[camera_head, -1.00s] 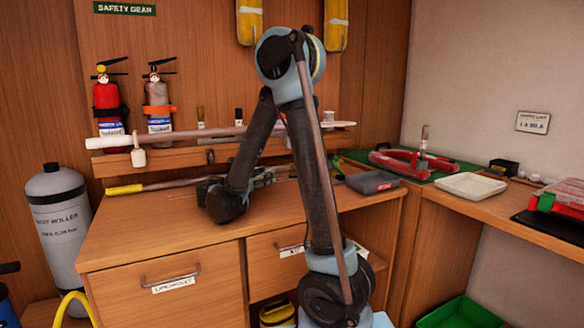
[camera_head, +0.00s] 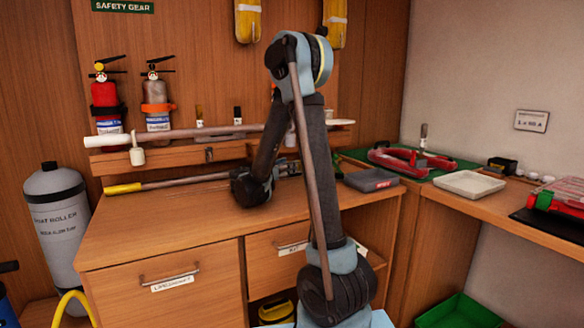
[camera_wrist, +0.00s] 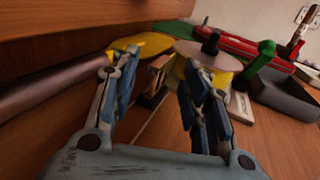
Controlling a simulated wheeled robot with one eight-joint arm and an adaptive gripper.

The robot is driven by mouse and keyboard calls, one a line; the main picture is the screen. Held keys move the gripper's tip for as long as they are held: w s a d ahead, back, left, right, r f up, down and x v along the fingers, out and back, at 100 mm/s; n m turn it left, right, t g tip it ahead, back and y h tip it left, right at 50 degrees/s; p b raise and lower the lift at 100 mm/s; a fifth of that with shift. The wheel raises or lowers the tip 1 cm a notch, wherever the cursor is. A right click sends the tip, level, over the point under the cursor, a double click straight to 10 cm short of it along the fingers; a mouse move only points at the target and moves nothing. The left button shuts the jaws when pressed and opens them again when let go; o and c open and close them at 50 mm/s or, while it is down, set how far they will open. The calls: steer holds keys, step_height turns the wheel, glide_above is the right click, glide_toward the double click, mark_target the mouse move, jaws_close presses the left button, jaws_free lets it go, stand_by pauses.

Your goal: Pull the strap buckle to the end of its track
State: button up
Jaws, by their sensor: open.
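My gripper (camera_wrist: 162,70) is open in the wrist view, its fingers spread low over the wooden counter. A small tan and yellow piece (camera_wrist: 157,72) shows beyond and between the fingertips, with no contact visible. A pale round disc with a dark knob (camera_wrist: 212,48) stands just behind the right finger, which partly covers it. I cannot tell which of these, if any, is the strap buckle, and its track is not clear.
A pole with a yellow end (camera_head: 123,188) lies along the counter's back, below a shelf with fire extinguishers (camera_head: 157,104). A grey box (camera_head: 372,180), red tool (camera_head: 400,159) and white tray (camera_head: 470,184) lie to the right. The counter's front left is clear.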

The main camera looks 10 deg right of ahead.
steer(key=shift+x, duration=1.9)
jaws_close()
